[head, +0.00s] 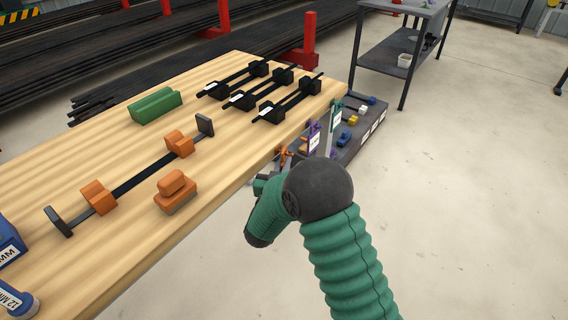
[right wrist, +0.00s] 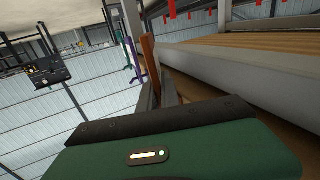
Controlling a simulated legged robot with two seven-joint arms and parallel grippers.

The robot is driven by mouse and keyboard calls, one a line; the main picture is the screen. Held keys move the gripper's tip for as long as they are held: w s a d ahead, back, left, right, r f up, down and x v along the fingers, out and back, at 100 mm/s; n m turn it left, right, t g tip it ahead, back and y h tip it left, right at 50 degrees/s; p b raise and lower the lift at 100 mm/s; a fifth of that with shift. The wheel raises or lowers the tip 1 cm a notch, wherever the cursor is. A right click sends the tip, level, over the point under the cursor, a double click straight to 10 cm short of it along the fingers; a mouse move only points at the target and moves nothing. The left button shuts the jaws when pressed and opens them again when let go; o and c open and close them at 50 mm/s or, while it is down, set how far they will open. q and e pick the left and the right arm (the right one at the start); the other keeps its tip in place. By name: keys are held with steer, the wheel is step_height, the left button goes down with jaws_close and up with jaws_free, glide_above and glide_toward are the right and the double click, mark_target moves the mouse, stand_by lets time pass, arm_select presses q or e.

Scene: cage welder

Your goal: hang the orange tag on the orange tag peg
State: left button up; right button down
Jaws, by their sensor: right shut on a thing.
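My right gripper (head: 264,183) is beside the table's right edge, largely hidden behind my green forearm in the head view. In the right wrist view its dark fingers (right wrist: 158,92) are shut on a thin orange piece, the orange tag (right wrist: 148,54), seen nearly edge-on. Some orange (head: 285,157) shows just past the gripper in the head view; I cannot tell tag from peg there. A purple tag (head: 314,139) and a green tag (head: 337,116) hang along the table's side, farther along the edge. The orange tag peg is not clearly distinguishable. My left gripper is out of view.
The wooden table (head: 100,175) carries a dark bar with orange clamps (head: 98,196), an orange block (head: 175,192), a green block (head: 155,106) and several black fixtures (head: 288,97). A grey bin tray (head: 365,130) stands beyond the tags.

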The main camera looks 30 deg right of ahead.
stand_by(0.4)
steer(key=c, duration=1.5)
jaws_free()
